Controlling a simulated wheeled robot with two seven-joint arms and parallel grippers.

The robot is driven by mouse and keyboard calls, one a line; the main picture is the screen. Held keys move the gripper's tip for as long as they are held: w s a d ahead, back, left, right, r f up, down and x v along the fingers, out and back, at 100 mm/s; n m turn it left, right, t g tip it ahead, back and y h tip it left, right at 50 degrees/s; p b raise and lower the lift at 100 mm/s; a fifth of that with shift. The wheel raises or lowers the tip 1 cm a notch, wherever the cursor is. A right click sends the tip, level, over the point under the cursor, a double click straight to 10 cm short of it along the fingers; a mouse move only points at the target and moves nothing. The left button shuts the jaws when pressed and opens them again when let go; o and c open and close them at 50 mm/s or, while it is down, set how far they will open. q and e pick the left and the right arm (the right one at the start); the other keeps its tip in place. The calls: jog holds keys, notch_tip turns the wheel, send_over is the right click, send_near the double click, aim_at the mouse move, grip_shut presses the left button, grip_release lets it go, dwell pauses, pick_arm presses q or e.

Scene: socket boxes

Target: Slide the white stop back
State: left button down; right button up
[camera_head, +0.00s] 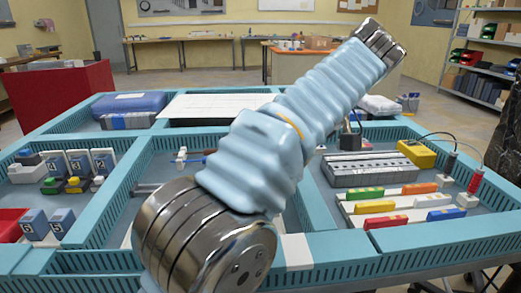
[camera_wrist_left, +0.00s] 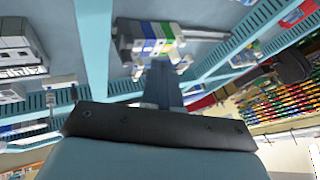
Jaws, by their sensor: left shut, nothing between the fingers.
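My left gripper (camera_wrist_left: 163,72) shows in the left wrist view as two blue-grey fingers closed together, with nothing seen between them. Its tips are close to a dark holder with white, blue and green blocks (camera_wrist_left: 155,40); whether they touch is unclear. In the head view an arm of mine crosses the middle and hides much of the table; no gripper shows there. Left of the arm, a small white piece (camera_head: 181,156) stands by a thin rod with blue parts. I cannot tell for sure whether it is the white stop. My right gripper is not in view.
Blue-green slotted walls (camera_head: 118,192) divide the table into compartments. Numbered blue-and-white boxes (camera_head: 78,162) stand at the left. A grey ribbed block (camera_head: 375,168), coloured bars (camera_head: 386,222) and a yellow box (camera_head: 417,153) are at the right.

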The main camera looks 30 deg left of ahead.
pick_arm(q)
jog(key=x, duration=0.3)
jog(key=b+x, duration=0.1)
jog(key=x, duration=0.6)
jog(key=shift+w+a+b, duration=0.15)
jog(key=shift+w+b, duration=0.2)
jog(key=shift+b, duration=0.05)
jog(key=shift+s+a+r, duration=0.1)
jog(key=shift+s+a, duration=0.65)
jog(key=shift+a, duration=0.3)
jog(key=shift+s+a, duration=0.3)
jog(key=shift+a, duration=0.2)
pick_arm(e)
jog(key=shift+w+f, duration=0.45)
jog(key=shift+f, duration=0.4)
